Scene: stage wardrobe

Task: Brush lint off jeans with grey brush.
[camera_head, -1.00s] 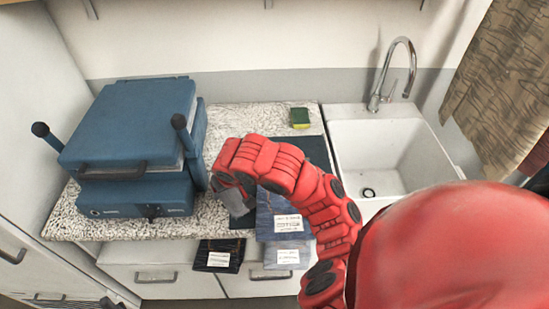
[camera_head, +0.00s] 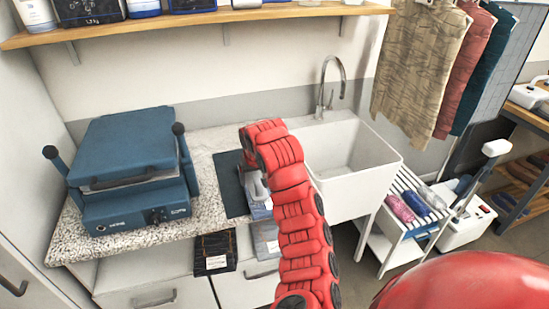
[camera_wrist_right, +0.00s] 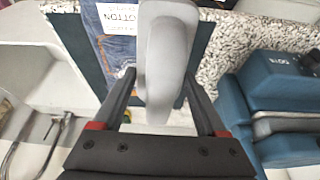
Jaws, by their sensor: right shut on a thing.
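My right gripper (camera_wrist_right: 160,95) is shut on the grey brush (camera_wrist_right: 167,45), which hangs over the counter in the right wrist view. Blue jeans (camera_wrist_right: 122,50) with a white label lie beneath it on a dark mat (camera_wrist_right: 88,35); the brush covers part of them. A pale patch near the brush may be lint; I cannot tell. I cannot tell whether the brush touches the denim. In the head view my right arm hides most of the jeans, and the grey brush (camera_head: 254,186) shows beside its end. My left gripper is not in view.
A blue heat press (camera_head: 130,165) stands on the speckled counter (camera_head: 208,150) at left. A white sink (camera_head: 345,160) is at right, with a rack of rolls (camera_head: 415,205) beyond. A shelf (camera_head: 200,18) runs above.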

